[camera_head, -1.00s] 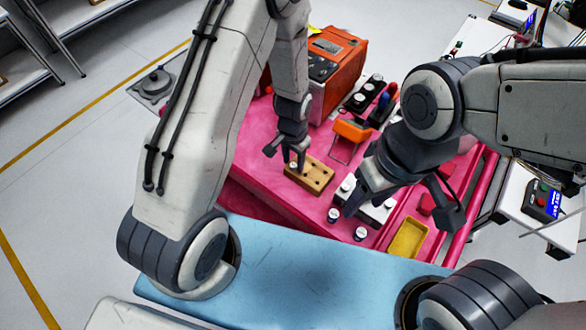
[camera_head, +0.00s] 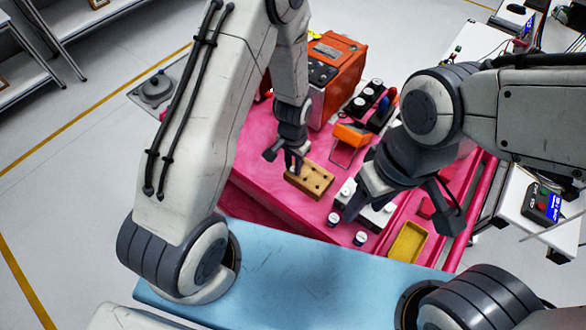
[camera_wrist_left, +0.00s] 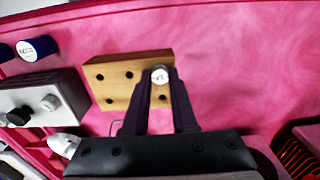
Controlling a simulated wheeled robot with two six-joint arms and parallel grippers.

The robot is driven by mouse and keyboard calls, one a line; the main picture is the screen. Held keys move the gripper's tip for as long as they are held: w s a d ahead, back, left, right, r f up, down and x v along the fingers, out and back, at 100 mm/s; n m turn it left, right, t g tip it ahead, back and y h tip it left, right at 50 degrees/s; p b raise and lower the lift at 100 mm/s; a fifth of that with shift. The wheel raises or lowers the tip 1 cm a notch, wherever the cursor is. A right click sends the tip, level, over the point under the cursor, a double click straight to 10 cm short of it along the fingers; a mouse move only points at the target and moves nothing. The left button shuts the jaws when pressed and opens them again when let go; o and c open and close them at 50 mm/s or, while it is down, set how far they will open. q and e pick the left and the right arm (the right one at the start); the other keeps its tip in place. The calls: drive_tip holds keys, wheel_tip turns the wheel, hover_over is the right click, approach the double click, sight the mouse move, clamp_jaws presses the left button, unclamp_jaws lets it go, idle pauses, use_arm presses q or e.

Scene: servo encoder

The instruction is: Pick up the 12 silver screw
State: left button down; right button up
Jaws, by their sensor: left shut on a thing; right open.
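A small wooden block (camera_head: 316,177) with several dark holes lies on the pink table. In the left wrist view the block (camera_wrist_left: 101,73) lies just beyond my left gripper (camera_wrist_left: 160,80). The gripper's fingers are shut on a silver screw (camera_wrist_left: 160,73) with a round pale top; its marking is too small to read surely. The screw overlaps the block's right end, and I cannot tell whether it is clear of its hole. In the head view my left gripper (camera_head: 283,164) is at the block's left end and hides the screw. My right gripper (camera_head: 400,207) is open and empty, right of the block.
Two white-topped dark cylinders (camera_head: 333,219) stand near the table's front edge. A white-and-black unit (camera_head: 377,213) sits under the right gripper, with a yellow tray (camera_head: 408,243) to its right. An orange machine (camera_head: 338,75) and an orange-topped stand (camera_head: 352,134) are behind the block.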

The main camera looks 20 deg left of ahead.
sight(293, 169)
use_arm(q)
wheel_tip(293, 169, up, 6)
drive_tip(key=p, duration=0.4)
drive_tip(key=shift+f, duration=0.25)
